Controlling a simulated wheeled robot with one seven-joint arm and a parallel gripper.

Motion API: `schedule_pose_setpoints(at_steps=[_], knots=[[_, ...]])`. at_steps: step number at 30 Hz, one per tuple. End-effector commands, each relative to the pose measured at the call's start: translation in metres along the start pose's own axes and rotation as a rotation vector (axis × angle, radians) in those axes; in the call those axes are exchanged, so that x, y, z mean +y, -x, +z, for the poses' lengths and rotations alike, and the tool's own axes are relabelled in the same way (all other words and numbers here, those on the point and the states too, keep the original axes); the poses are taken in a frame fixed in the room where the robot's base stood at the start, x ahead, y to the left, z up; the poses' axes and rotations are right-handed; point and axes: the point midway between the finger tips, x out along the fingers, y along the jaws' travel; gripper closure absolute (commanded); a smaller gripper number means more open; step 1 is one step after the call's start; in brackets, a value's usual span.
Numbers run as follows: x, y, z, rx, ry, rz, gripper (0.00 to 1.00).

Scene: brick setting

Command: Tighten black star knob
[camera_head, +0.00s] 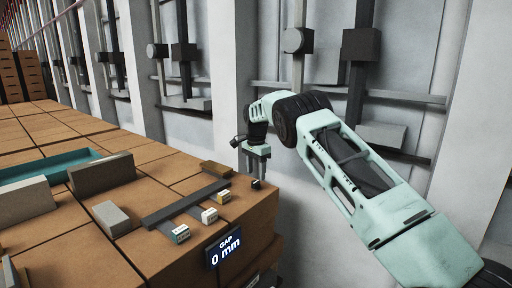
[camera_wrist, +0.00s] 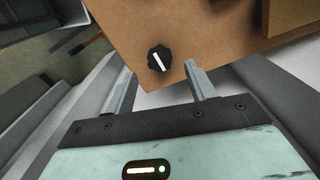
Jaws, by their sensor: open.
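The black star knob (camera_wrist: 159,58) has a white pointer line and sits on the brown surface near its edge. In the wrist view it lies just beyond and between my fingertips, apart from both. In the head view the small black knob (camera_head: 256,184) shows at the right end of the brown block top. My gripper (camera_head: 256,163) is above and beside it, pointing down, with fingers apart and empty. In the wrist view the two grey fingers of my gripper (camera_wrist: 161,68) are spread on either side of the knob.
A dark bar fixture (camera_head: 187,202) with small labelled blocks lies left of the knob. A "GAP 0 mm" display (camera_head: 225,248) hangs at the block's front. Grey bricks (camera_head: 112,218) and a teal tray (camera_head: 50,166) lie further left. A pale wall with rails stands behind.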

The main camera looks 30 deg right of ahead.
Motion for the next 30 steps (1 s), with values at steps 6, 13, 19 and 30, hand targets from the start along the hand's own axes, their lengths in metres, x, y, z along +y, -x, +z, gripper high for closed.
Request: schedule_pose_setpoints(at_steps=[6, 13, 19, 30], knots=[[-0.001, 0.051, -0.001, 0.003, 0.001, -0.007, 0.45], [-0.001, 0.104, -0.001, 0.002, -0.001, -0.005, 0.45], [-0.001, 0.13, -0.001, 0.001, 0.0, -0.003, 0.45], [0.0, 0.136, -0.001, 0.001, -0.001, -0.001, 0.45]])
